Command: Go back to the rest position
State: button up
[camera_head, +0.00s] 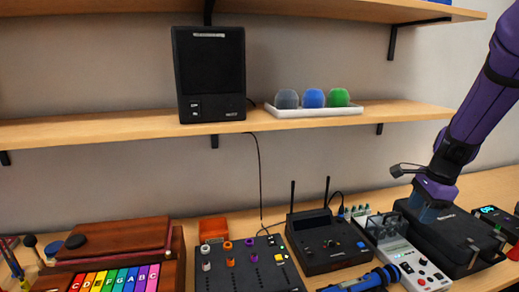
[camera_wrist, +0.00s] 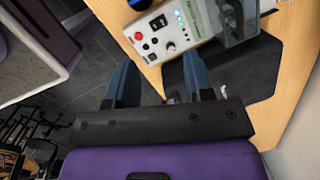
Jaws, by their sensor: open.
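My purple arm comes down from the upper right in the head view. My gripper (camera_head: 428,208) points downward over the left part of a black case (camera_head: 455,238) on the table. In the wrist view my gripper (camera_wrist: 160,63) shows two blue fingers spread apart with nothing between them. The white device with red and black knobs (camera_head: 412,265) stands just left of the case; it also shows beyond the fingers in the wrist view (camera_wrist: 160,30). Whether the fingertips touch the case cannot be told.
A black box with two antennas (camera_head: 325,240), a mixer (camera_head: 245,268) and a wooden instrument with coloured keys (camera_head: 120,255) fill the table. A shelf (camera_head: 90,128) above holds a black speaker (camera_head: 209,75) and a white tray (camera_head: 315,110) with three balls.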

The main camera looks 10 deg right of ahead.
jog(key=s+a+r+n+t, duration=0.2)
jog(key=s+a+r+n, duration=0.6)
jog(key=s+n, duration=0.1)
jog(key=s+a+r+n+t+h, duration=0.1)
jog(key=s+a+r+n, duration=0.7)
jog(key=s+n, duration=0.2)
jog(key=shift+s+r+n+t, duration=0.25)
jog(key=shift+s+n+t, duration=0.05)
jog(key=shift+n+t, duration=0.1)
jog(key=shift+c, duration=0.4)
dwell(0.7)
